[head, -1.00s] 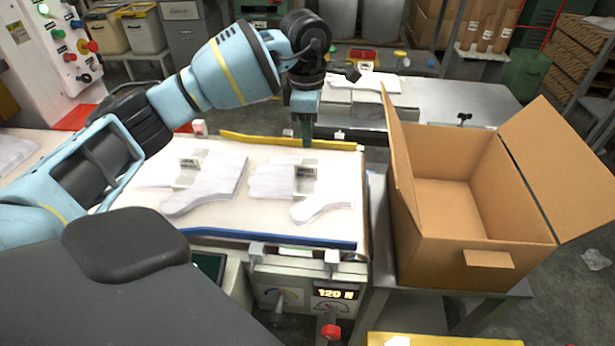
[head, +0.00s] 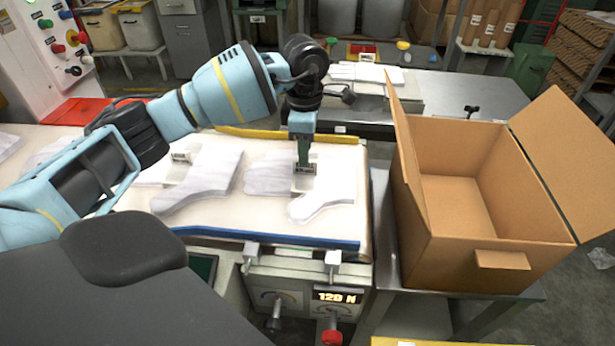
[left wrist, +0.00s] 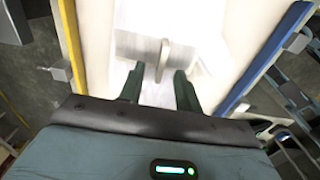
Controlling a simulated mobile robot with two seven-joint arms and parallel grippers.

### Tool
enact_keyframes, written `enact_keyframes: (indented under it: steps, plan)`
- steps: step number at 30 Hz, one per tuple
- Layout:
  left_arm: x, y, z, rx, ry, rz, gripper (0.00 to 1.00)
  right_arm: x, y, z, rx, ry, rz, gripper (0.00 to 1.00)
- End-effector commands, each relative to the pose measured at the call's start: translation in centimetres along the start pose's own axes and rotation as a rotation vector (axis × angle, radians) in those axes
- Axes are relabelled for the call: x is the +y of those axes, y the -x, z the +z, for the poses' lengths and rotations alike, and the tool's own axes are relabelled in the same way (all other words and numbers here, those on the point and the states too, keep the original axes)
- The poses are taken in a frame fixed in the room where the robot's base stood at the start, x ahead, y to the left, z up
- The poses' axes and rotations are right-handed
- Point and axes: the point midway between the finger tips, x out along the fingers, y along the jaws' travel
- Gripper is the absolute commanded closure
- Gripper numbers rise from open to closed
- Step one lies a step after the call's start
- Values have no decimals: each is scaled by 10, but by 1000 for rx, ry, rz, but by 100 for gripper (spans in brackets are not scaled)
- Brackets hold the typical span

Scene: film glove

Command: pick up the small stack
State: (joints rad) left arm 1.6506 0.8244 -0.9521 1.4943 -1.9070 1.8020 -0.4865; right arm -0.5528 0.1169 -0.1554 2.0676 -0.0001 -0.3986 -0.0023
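A white, glove-shaped stack of film sheets (head: 328,203) lies on the right part of the pale table bed (head: 240,223). A small light block with an upright tab sits on it. My left gripper (head: 304,168) points down over this block and partly hides it. In the left wrist view the two fingers (left wrist: 158,76) are apart, and the tab (left wrist: 163,56) stands just beyond and between their tips. The stack (left wrist: 195,30) shows behind it. A similar white stack (head: 213,178) with its own block lies to the left. My right gripper is out of view.
A yellow rail (head: 270,134) runs along the bed's far edge and a blue rail (head: 270,239) along its near edge. An open, empty cardboard box (head: 460,258) stands on a metal stand at right. Another stack (head: 362,76) lies on the grey table behind.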

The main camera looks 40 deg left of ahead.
Motion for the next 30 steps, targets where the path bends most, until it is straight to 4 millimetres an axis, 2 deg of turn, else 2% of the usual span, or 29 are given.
enact_keyframes:
  steps: [10, 18, 19, 26, 30]
  plan:
    - [-3, -44, 8, 1, 0, -3, 66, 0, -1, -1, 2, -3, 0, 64]
    - [-2, -49, 8, 0, 0, -1, 66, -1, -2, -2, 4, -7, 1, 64]
    - [-2, -49, 8, 0, 0, -1, 68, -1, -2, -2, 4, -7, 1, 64]
    - [-2, -49, 8, 0, -1, -1, 98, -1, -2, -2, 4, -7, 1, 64]
    - [-2, -49, 8, 0, -1, -1, 100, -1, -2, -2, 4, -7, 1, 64]
